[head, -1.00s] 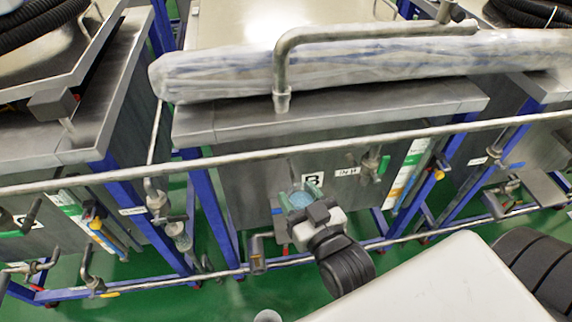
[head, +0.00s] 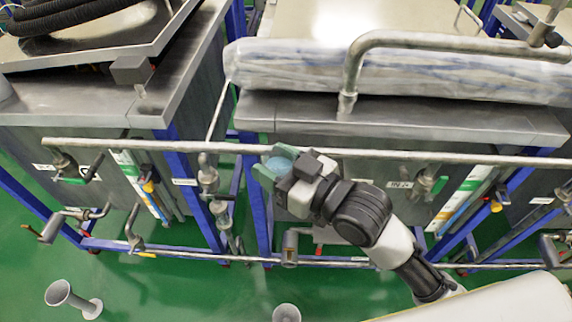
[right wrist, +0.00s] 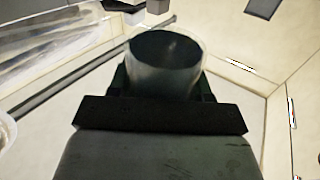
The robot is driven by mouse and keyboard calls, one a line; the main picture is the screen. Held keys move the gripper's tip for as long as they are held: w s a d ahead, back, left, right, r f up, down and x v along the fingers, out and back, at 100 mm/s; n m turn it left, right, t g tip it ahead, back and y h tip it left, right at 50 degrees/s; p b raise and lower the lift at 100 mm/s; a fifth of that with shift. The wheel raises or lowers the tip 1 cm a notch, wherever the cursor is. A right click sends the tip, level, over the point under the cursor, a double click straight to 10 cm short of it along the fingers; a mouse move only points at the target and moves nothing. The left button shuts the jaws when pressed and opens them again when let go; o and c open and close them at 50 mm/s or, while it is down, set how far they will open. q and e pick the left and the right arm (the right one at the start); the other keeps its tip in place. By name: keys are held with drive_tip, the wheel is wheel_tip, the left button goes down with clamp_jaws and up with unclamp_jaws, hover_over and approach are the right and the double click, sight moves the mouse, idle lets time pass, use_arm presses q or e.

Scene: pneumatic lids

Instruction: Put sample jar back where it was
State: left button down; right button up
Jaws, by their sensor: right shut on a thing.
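The sample jar (head: 280,163) is a small round container with a pale blue top in the head view. My right gripper (head: 278,168) is shut on it, with green fingertips at its sides. The jar is held up in front of the steel tank, and in this view it overlaps the long horizontal pipe. In the right wrist view the jar (right wrist: 165,62) is see-through with a dark round area, between the dark fingers. My left gripper is not in view.
A long horizontal pipe (head: 440,158) runs along the tank fronts. A plastic-wrapped roll (head: 290,68) lies on the middle tank under a bent pipe (head: 430,40). Valves (head: 210,180) and blue frames stand below. Two grey funnel-like pieces (head: 75,298) (head: 286,313) stand over the green floor.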

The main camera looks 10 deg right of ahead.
drive_tip(key=w+a+f+n+g+y, duration=0.3)
drive_tip(key=f+n+g+y, duration=0.1)
drive_tip(key=g, duration=0.1)
drive_tip(key=shift+w+a+f, duration=0.2)
drive_tip(key=shift+w+f, duration=0.05)
drive_tip(key=shift+w, duration=0.1)
drive_tip(key=shift+s+a+r+n+g, duration=0.1)
drive_tip(key=shift+n+g, duration=0.3)
drive_tip(key=shift+g, duration=0.2)
drive_tip(key=d+n+g, duration=0.1)
drive_tip(key=g, duration=0.1)
drive_tip(key=d+n+g+y, duration=0.1)
drive_tip(key=g, duration=0.1)
drive_tip(key=d+n+g, duration=0.1)
drive_tip(key=shift+s+d+n+g+y, duration=0.1)
drive_tip(key=shift+s+n+g+y, duration=0.3)
drive_tip(key=shift+f, duration=0.2)
